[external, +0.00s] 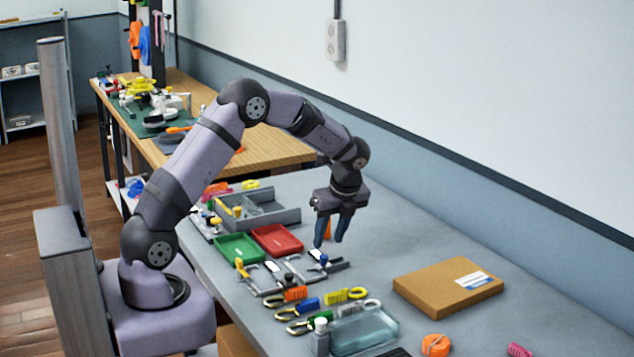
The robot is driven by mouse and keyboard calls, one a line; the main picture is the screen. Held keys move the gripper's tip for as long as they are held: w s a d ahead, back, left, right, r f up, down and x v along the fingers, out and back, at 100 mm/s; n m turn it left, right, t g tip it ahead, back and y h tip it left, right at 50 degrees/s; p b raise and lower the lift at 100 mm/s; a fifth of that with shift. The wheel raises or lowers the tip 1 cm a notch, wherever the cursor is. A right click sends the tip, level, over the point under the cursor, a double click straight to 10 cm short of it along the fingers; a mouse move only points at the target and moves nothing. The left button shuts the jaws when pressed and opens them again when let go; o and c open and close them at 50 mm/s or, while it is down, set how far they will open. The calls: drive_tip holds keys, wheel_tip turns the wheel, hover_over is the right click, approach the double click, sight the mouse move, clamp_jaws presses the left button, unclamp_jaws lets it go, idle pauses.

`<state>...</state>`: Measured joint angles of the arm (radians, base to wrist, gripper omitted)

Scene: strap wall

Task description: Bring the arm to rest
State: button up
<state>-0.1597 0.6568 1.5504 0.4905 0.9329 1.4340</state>
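My arm reaches from its base at the left out over the grey workbench (400,240). My gripper (329,243) points down above the bench, to the right of the red tray (277,240). Its two blue fingers are apart. A small orange patch shows between them; I cannot tell whether it is something behind the fingers. Small clamps and a white-labelled item (318,256) lie on the bench just below the fingertips in the picture.
A green tray (239,248) and a grey divided bin (283,213) stand left of the gripper. Several hand tools (305,307), a clear tray (362,331), a cardboard box (447,281) and an orange roll (436,345) lie nearer. The bench behind the gripper, towards the wall, is clear.

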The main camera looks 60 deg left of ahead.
drive_tip(key=s+d+n+h, duration=0.2)
drive_tip(key=s+d+n, duration=0.6)
drive_tip(key=s, duration=0.4)
drive_tip(key=s+d+r+n+h, duration=0.1)
drive_tip(key=s+d+n+h, duration=0.1)
drive_tip(key=s+d+n, duration=0.7)
drive_tip(key=s+n, duration=0.1)
drive_tip(key=s, duration=0.2)
drive_tip(key=shift+s+h, duration=0.3)
drive_tip(key=shift+s, duration=0.1)
drive_tip(key=shift+r, duration=0.1)
